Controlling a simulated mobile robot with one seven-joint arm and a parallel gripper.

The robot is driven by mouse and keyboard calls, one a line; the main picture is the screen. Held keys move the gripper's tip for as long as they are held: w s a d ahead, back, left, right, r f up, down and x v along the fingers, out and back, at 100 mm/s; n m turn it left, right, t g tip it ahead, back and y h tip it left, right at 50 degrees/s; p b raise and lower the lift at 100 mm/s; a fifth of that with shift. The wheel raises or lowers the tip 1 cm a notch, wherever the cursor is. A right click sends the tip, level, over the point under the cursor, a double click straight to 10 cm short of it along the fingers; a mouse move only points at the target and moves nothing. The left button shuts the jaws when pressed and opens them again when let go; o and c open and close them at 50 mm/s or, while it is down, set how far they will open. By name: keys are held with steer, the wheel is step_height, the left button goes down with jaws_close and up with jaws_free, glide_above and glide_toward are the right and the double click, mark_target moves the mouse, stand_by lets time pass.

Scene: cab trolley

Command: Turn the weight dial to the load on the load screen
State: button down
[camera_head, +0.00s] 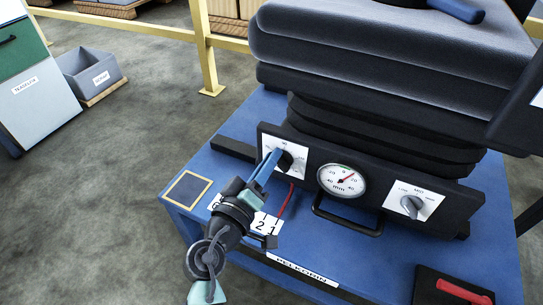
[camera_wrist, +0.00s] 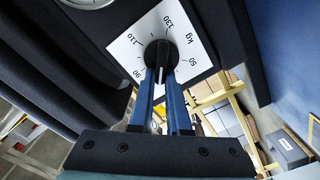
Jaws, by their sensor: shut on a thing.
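The weight dial (camera_head: 285,157) is a black knob on a white plate at the left of the seat's dark front panel. In the wrist view the weight dial (camera_wrist: 158,48) sits on its plate, with kg and the numbers 50, 90, 110 and 130 legible around it. My gripper (camera_head: 277,163) reaches up to it from the front. In the wrist view the two blue fingers of my gripper (camera_wrist: 161,78) are shut on the knob, one on each side. The fingers hide part of the knob and lower plate, so its exact setting is unclear. I cannot make out a load reading.
A round mm gauge (camera_head: 342,180) with a red needle and a LOW-MID knob (camera_head: 413,206) are right of the dial. A black handle (camera_head: 346,219) juts out below the gauge. The padded seat (camera_head: 390,60) overhangs above. A dark console (camera_head: 520,110) stands at the right edge.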

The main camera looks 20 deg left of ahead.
steer(key=shift+a+f+n+p, duration=0.15)
steer(key=shift+n+p, duration=0.1)
steer(key=shift+n, duration=0.55)
steer(key=shift+a+f+n+p, duration=0.1)
steer(key=shift+f+n+p, duration=0.1)
steer(key=shift+n, duration=0.6)
steer(key=c, duration=0.9)
jaws_free()
steer(key=s+p, duration=0.3)
steer(key=s, duration=1)
steer(key=shift+a, duration=0.2)
